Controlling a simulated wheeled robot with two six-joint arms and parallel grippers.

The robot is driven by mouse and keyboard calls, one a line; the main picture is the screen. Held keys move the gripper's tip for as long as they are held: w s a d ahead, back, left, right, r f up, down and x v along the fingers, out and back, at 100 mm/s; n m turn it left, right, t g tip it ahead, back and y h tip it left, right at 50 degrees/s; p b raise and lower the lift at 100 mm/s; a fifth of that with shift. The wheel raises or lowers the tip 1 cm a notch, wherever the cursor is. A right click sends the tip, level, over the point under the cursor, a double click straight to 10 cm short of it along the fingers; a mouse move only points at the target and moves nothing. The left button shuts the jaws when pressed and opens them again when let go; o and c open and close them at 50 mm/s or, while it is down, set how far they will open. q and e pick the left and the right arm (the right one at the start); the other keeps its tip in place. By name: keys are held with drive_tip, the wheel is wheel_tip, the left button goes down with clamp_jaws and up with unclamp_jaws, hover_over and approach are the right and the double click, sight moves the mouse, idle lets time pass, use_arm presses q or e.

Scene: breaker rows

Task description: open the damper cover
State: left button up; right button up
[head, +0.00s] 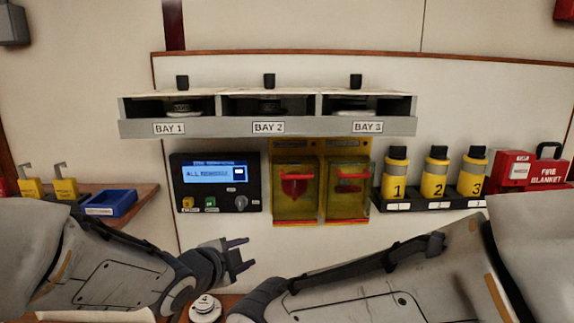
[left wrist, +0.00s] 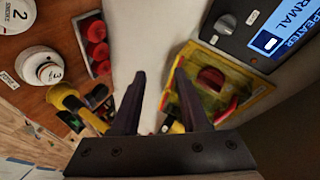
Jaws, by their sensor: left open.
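Two see-through yellow covers stand side by side on the wall panel, a left cover (head: 295,205) and a right cover (head: 347,207). Both look shut, with red parts showing behind them. Their labels are too small to read, so I cannot tell which is the damper cover. My left gripper (head: 249,253) is open and empty, below and left of the covers. In the left wrist view a yellow cover (left wrist: 240,92) with a red part lies just right of my open left fingers (left wrist: 160,75), apart from them. My right arm shows at the lower right; its gripper is out of view.
A display panel (head: 215,183) is left of the covers. A grey shelf (head: 215,127) with three bays hangs above. Yellow numbered bottles (head: 435,180) stand on the right. A blue tray (head: 110,203) sits on the left ledge. A white round detector (head: 205,307) lies below.

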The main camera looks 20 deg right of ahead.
use_arm(q)
drive_tip(key=w+d+r+m+h+p, duration=0.2)
drive_tip(key=w+d+r+m+h, duration=0.15)
drive_tip(key=r+m, duration=0.3)
drive_tip(key=m+h+p, duration=0.2)
drive_tip(key=m+h, duration=0.3)
drive_tip(key=h, duration=0.1)
approach(295, 178)
drive_tip(key=shift+g, duration=0.5)
drive_tip(key=p+x, duration=0.1)
drive_tip(key=x, duration=0.2)
drive_tip(key=p+x, duration=0.2)
drive_tip(key=x, duration=0.1)
drive_tip(key=p+x, duration=0.1)
drive_tip(key=x, duration=0.2)
drive_tip(key=shift+w+d+r+p, duration=0.1)
drive_tip(key=shift+w+r+p, duration=0.2)
drive_tip(key=shift+r, duration=0.1)
drive_tip(key=shift+w+d+y, duration=0.25)
drive_tip(key=shift+w+d, duration=0.05)
drive_tip(key=shift+d, duration=0.15)
use_arm(e)
wheel_tip(295, 178, up, 10)
use_arm(q)
clamp_jaws()
